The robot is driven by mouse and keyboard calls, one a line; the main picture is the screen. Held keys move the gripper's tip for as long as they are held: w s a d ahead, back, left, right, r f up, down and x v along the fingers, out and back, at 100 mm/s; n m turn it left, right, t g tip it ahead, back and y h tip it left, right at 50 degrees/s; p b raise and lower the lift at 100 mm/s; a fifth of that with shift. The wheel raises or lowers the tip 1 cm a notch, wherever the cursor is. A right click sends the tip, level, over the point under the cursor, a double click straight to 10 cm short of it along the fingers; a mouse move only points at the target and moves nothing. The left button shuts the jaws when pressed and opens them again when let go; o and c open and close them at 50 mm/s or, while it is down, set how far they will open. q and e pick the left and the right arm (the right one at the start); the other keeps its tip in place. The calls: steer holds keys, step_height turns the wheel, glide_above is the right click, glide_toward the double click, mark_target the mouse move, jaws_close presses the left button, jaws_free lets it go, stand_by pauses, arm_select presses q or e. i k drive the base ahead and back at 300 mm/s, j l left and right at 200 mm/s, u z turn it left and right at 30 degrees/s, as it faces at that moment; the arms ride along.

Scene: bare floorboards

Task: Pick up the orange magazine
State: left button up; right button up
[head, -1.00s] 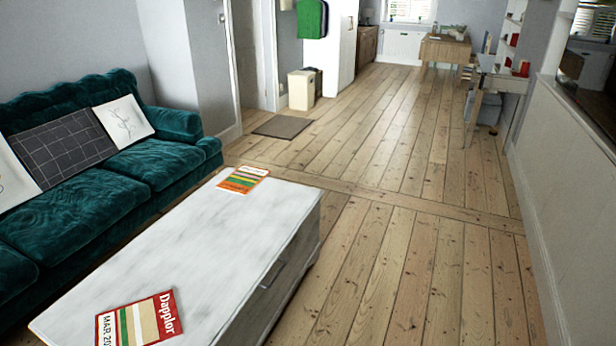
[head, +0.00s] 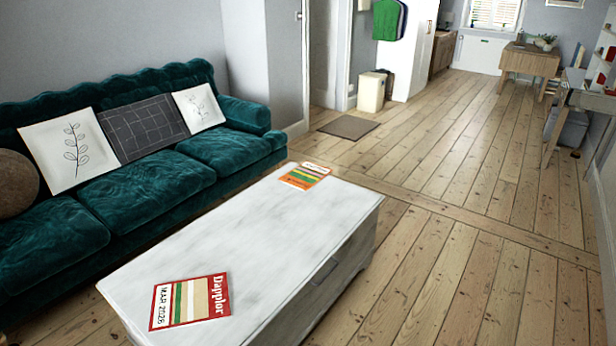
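The orange magazine (head: 304,176) lies flat on the far end of the white coffee table (head: 262,226), near its back edge. Its cover has orange, green and pale stripes. A second magazine, red with "Dapplor" on it (head: 190,302), lies flat on the near end of the same table. Neither of my grippers shows in the head view.
A teal sofa (head: 150,180) with several cushions runs along the left, close to the table. Bare floorboards (head: 440,262) lie open to the right of the table. A dark mat (head: 348,127) and a cream bin (head: 371,92) are farther back. A wooden table (head: 528,60) stands at the far right.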

mark_target(307, 175)
steer(key=i+l+u, duration=0.3)
steer(key=i+l, duration=1.1)
steer(key=l, duration=0.1)
